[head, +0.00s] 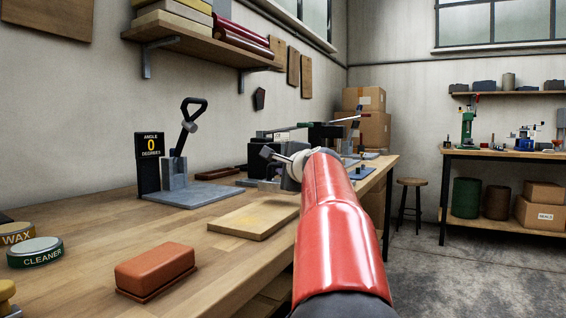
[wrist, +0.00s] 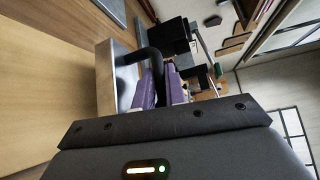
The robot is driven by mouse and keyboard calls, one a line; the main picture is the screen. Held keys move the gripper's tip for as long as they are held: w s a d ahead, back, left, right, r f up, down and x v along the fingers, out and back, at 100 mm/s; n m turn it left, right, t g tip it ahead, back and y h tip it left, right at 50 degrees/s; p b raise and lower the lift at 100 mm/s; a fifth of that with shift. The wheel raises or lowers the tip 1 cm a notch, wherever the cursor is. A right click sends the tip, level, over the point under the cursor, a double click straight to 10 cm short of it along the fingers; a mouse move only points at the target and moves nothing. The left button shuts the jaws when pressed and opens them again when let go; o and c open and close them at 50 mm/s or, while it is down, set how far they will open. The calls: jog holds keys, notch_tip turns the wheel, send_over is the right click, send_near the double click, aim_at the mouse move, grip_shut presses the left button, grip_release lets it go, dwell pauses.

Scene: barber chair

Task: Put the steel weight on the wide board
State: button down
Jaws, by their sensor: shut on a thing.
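The steel weight (wrist: 107,80) is a pale grey metal block with a black curved handle, seen in the wrist view. My gripper (wrist: 160,85) is shut on that handle, its purple fingers on either side. In the head view my gripper (head: 274,156) is beyond the pale wide board (head: 250,221), at the end of my red arm, and the weight is hard to make out among the dark objects there. The board lies flat on the bench with its top bare. My arm passes close to its right end. Whether the weight touches the bench cannot be told.
On the wooden bench (head: 130,225), a red-brown block (head: 155,268) and tins of cleaner (head: 35,252) and wax (head: 16,233) are at the near left. An angle stand (head: 190,193) with a black lever stands behind the board. Bare bench surrounds the board's left side.

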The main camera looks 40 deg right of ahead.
jog(key=shift+f+b, duration=0.45)
jog(key=shift+f, duration=0.75)
jog(key=c, duration=1.9)
grip_release()
jog(key=shift+f, duration=0.35)
jog(key=o, duration=0.4)
jog(key=shift+o, duration=0.2)
jog(key=shift+r, duration=0.25)
jog(key=b+v, duration=0.1)
jog(key=v, duration=1.1)
